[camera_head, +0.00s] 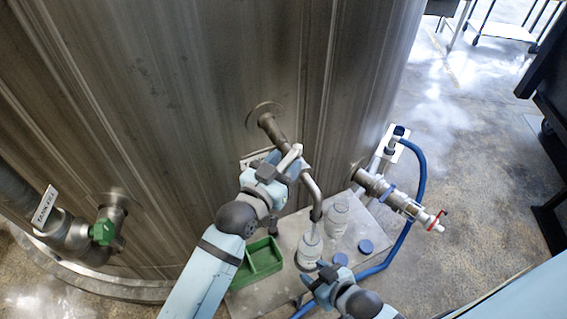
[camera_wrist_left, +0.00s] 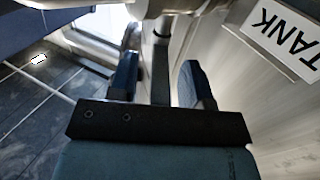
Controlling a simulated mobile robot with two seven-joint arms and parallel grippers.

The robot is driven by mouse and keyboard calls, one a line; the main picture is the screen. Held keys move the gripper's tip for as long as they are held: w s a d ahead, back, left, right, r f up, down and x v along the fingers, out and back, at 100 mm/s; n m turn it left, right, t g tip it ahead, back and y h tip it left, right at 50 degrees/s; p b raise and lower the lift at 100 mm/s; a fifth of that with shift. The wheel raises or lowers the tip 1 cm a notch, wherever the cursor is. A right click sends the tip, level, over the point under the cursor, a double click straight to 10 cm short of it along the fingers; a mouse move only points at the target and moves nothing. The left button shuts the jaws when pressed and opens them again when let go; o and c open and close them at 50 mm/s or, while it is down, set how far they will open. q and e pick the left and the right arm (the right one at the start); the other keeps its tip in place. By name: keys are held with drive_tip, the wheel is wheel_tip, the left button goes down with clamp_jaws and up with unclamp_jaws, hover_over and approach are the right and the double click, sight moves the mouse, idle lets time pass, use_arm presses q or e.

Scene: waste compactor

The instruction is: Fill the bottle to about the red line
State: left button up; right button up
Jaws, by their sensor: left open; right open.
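A clear bottle (camera_head: 309,252) stands upright on the metal stand (camera_head: 290,228), below the bent spout (camera_head: 314,192) of the tank's tap. Its red line and liquid level are too small to make out. A second bottle (camera_head: 338,217) stands behind it to the right. My left gripper (camera_head: 285,165) is open at the tap's light handle (camera_head: 291,155). In the left wrist view a grey bar (camera_wrist_left: 160,65) shows between its spread blue fingers; I cannot tell whether they touch it. My right gripper (camera_head: 318,278) is open, low beside the front bottle's base.
A green tray (camera_head: 264,258) stands at the left. A valve with a red handle (camera_head: 437,220) juts out at the right, above a blue hose (camera_head: 419,165). The tank wall (camera_head: 170,110) rises behind.

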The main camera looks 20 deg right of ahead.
use_arm(q)
drive_tip(key=b+v, duration=0.2)
drive_tip(key=v, duration=1.1)
drive_tip(key=shift+s+a, duration=0.2)
drive_tip(key=shift+a, duration=0.15)
